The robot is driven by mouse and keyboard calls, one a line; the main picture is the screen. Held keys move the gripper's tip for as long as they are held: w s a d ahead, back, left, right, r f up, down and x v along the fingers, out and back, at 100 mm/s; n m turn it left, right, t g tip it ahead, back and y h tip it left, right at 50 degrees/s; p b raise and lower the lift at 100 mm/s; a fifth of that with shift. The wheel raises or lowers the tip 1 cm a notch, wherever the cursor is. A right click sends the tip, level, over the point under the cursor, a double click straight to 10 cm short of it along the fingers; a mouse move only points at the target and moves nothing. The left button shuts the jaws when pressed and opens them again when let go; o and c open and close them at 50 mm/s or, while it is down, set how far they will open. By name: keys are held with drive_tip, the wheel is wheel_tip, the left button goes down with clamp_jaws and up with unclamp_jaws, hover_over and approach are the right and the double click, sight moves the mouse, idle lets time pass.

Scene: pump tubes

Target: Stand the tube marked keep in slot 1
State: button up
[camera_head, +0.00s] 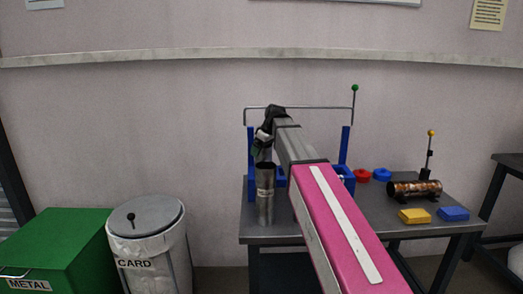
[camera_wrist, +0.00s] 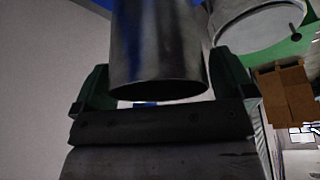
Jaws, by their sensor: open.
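A grey metal tube (camera_head: 265,200) stands upright at the left front of the table, with a pale label too small to read. Its smooth grey wall and round rim fill the middle of the wrist view (camera_wrist: 158,45). My gripper (camera_head: 262,150) is open at the tube's top end. In the wrist view its green fingers (camera_wrist: 162,88) lie either side of the tube; I cannot tell whether they touch it. A blue frame (camera_head: 345,145) with a grey crossbar stands behind, partly hidden by my arm. No slot number is readable.
On the table (camera_head: 385,225) at right lie a copper-coloured tube (camera_head: 414,189), a yellow block (camera_head: 415,216), a blue block (camera_head: 453,213), and red (camera_head: 362,176) and blue (camera_head: 382,174) rings. A CARD bin (camera_head: 150,235) and green METAL bin (camera_head: 65,245) stand left of the table.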

drive_tip(key=v, duration=1.2)
drive_tip(key=shift+r, duration=0.1)
